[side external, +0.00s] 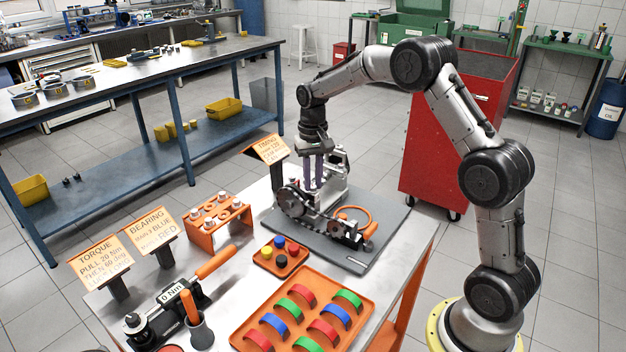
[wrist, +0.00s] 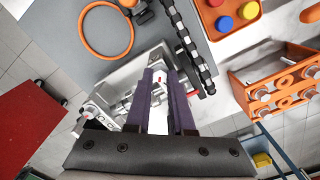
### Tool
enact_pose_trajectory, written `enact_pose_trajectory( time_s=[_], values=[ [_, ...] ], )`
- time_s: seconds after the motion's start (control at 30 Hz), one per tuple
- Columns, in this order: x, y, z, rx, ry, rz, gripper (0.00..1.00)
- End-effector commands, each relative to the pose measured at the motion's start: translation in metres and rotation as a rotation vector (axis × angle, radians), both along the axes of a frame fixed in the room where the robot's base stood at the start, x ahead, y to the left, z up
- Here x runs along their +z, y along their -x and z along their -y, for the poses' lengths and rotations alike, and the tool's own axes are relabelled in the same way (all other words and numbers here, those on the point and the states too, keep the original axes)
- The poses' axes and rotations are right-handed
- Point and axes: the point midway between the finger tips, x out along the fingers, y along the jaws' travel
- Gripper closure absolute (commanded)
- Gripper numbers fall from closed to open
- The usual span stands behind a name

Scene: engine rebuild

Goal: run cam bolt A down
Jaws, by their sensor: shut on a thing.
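My gripper (side external: 313,186) points down over the engine assembly (side external: 337,192) on the grey mat. Its purple fingers are shut on a small, mostly hidden thing, likely a cam bolt; they also show in the wrist view (wrist: 160,82). Bright metal shows between the fingers there, but I cannot tell how far the bolt is seated. An orange rack (side external: 214,222) with several silver-headed bolts stands left of the mat; the rack is at right in the wrist view (wrist: 285,82).
An orange ring (side external: 369,215) lies on the mat (side external: 378,246). An orange tray (side external: 240,335) of coloured shells, a small tray of coloured caps (side external: 262,262) and a torque wrench (side external: 172,293) occupy the front. Sign stands line the left edge. A red cabinet (side external: 440,150) stands behind.

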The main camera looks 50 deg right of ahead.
Motion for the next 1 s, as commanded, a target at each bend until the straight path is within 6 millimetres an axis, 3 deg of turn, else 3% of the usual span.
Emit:
enact_pose_trajectory(
  time_s=[0.03,0.6,1.0],
  values=[
    [0.0073,-0.0033,0.0012,-0.044,0.005,0.017,1.00],
    [0.0076,-0.0036,0.0018,-0.579,0.003,0.019,1.00],
    [0.0078,-0.0037,0.0023,-0.848,0.002,0.020,1.00]
  ],
)
